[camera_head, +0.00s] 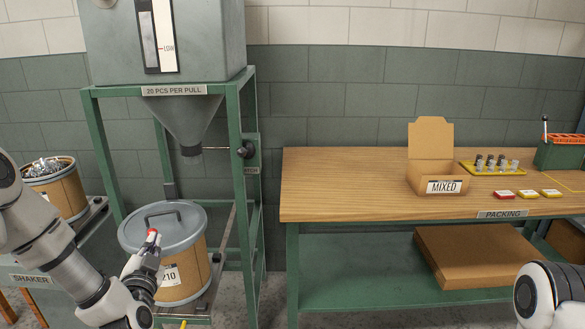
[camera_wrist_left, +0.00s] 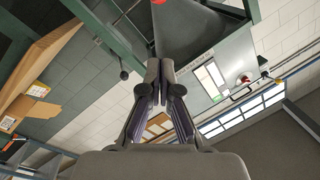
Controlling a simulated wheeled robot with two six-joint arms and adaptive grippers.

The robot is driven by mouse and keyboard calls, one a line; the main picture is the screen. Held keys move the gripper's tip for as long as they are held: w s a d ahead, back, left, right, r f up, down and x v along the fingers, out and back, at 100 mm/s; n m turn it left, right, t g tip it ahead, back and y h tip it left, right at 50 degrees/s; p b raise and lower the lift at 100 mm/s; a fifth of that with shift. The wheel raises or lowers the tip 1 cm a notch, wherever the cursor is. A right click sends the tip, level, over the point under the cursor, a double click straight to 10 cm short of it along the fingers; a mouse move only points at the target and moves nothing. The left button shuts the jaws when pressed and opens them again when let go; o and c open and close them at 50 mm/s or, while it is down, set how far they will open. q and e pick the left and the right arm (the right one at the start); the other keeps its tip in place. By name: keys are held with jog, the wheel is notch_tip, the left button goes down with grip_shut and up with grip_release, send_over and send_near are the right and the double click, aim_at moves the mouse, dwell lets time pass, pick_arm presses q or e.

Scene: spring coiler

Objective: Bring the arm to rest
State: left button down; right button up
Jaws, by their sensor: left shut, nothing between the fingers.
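My left arm comes in from the left in the head view. Its gripper (camera_head: 152,238) points up in front of the lidded drum (camera_head: 188,262), and from this view I cannot tell whether it touches the drum. In the left wrist view the two fingers of the left gripper (camera_wrist_left: 160,66) are together, with nothing between them. The hopper's funnel (camera_wrist_left: 190,35) shows beyond the fingertips there. Part of my right arm shows at the lower right of the head view, but its gripper is out of view.
The green hopper frame (camera_head: 247,165) stands over the drum. An open drum of metal parts (camera_head: 56,185) is at the left. The packing table (camera_head: 345,180) at the right holds a box marked MIXED (camera_head: 437,178) and a yellow tray (camera_head: 492,170). The table's left part is clear.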

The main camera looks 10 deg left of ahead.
pick_arm(q)
jog(key=s+d+f+m+g+h, duration=0.25)
jog(key=d+f, duration=0.25)
jog(key=f, duration=0.3)
jog(key=s+d+f+m+g+h, duration=0.1)
jog(key=s+d+f+g+h, duration=0.2)
jog(key=f, duration=0.4)
jog(key=s+d+f+m+g+h, duration=0.1)
jog(key=s+d+f, duration=0.2)
jog(key=d+f, duration=0.4)
jog(key=s+d+f+n+g, duration=0.1)
jog(key=s+f+n+g, duration=0.1)
jog(key=s, duration=0.5)
jog(key=s+d+f+n+g, duration=0.1)
jog(key=s+f+n+g, duration=0.2)
jog(key=s+f+g, duration=0.2)
jog(key=s+d+f+n+g+p, duration=0.1)
jog(key=s+d+f+n+g, duration=0.1)
jog(key=s, duration=0.8)
jog(key=shift+f+n+g+h, duration=0.45)
jog(key=shift+f+n+g, duration=0.1)
jog(key=shift+f+g, duration=0.25)
